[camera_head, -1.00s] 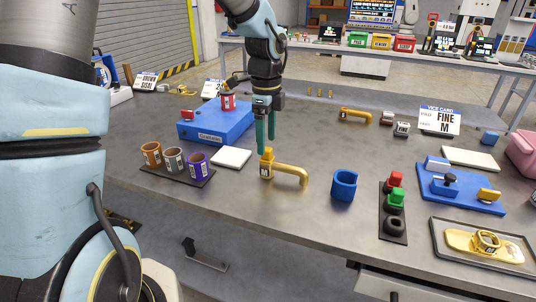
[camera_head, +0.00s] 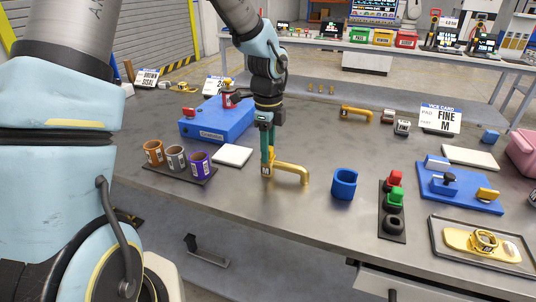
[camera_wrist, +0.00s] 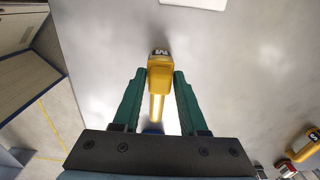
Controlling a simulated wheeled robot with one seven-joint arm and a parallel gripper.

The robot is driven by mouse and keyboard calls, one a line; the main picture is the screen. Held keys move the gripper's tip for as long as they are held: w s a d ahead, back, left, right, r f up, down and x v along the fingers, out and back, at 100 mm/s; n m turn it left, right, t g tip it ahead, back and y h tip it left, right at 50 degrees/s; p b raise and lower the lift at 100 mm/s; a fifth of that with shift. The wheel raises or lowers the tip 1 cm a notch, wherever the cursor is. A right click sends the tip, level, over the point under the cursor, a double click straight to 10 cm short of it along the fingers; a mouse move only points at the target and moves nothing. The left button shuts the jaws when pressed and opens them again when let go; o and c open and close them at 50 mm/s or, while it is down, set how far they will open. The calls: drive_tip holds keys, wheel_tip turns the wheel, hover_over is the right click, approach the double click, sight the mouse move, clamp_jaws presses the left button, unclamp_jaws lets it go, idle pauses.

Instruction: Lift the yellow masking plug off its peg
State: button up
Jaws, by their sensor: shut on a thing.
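A yellow piece marked M (camera_head: 267,170) stands upright near the table's middle, at the left end of a gold bent pipe (camera_head: 292,169). I cannot tell whether piece and pipe are separate. My gripper (camera_head: 267,151) points down with its green fingers at the piece's upper part. In the wrist view, the yellow piece (camera_wrist: 160,77) lies between the two fingertips (camera_wrist: 159,82), and the pipe runs back between the fingers. My gripper is shut on the yellow piece. The piece's underside and any peg are hidden.
A blue cup (camera_head: 344,183) stands right of the pipe. A white pad (camera_head: 232,156), a rack of three cups (camera_head: 181,175) and a blue case (camera_head: 217,121) are left. A black strip (camera_head: 392,223) holds red and green plugs. A blue fixture (camera_head: 462,193) is farther right.

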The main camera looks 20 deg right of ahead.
clamp_jaws()
drive_tip(key=shift+r, duration=0.1)
wheel_tip(320, 180, up, 10)
drive_tip(key=shift+f+b, duration=0.1)
drive_tip(key=shift+b, duration=0.8)
